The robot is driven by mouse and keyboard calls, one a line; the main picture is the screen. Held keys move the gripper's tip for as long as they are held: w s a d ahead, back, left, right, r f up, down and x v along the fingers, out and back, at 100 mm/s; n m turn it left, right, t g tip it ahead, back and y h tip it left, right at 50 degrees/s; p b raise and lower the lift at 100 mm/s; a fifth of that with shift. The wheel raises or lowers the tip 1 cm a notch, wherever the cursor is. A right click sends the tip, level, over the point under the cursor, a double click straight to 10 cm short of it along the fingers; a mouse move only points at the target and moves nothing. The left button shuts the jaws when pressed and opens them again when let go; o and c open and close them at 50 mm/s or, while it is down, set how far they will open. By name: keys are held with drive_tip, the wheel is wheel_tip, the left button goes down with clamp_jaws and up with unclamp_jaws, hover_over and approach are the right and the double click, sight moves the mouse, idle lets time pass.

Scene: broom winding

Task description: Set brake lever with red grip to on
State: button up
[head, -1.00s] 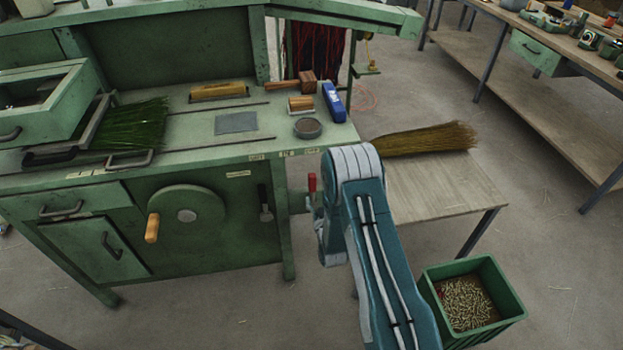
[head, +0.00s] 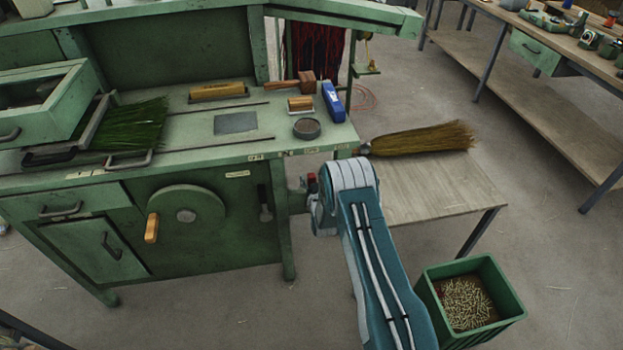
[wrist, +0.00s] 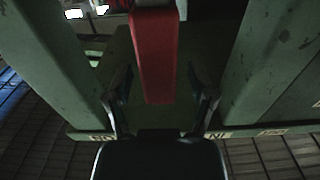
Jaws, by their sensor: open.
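The brake lever's red grip (wrist: 155,55) stands out in the middle of the wrist view, running from the top edge down to about mid-picture. My gripper (wrist: 160,88) is open, with one dark finger on each side of the grip and gaps visible at both sides. I cannot tell whether the grip lies fully between the fingers in depth. My arm hides the gripper and most of the lever there.
The green workbench (head: 222,237) stands left of my arm, with a round wheel and orange handle on its front. A side table (head: 445,190) with a broom (head: 425,140) is to the right. A green bin (head: 505,305) of small pieces stands on the floor.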

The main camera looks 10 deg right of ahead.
clamp_jaws()
drive_tip(key=d+m, duration=0.3)
drive_tip(key=d+f+m, duration=0.1)
drive_tip(key=d, duration=0.1)
drive_tip(key=shift+d, duration=0.2)
idle(0.4)
unclamp_jaws()
drive_tip(key=s, duration=0.8)
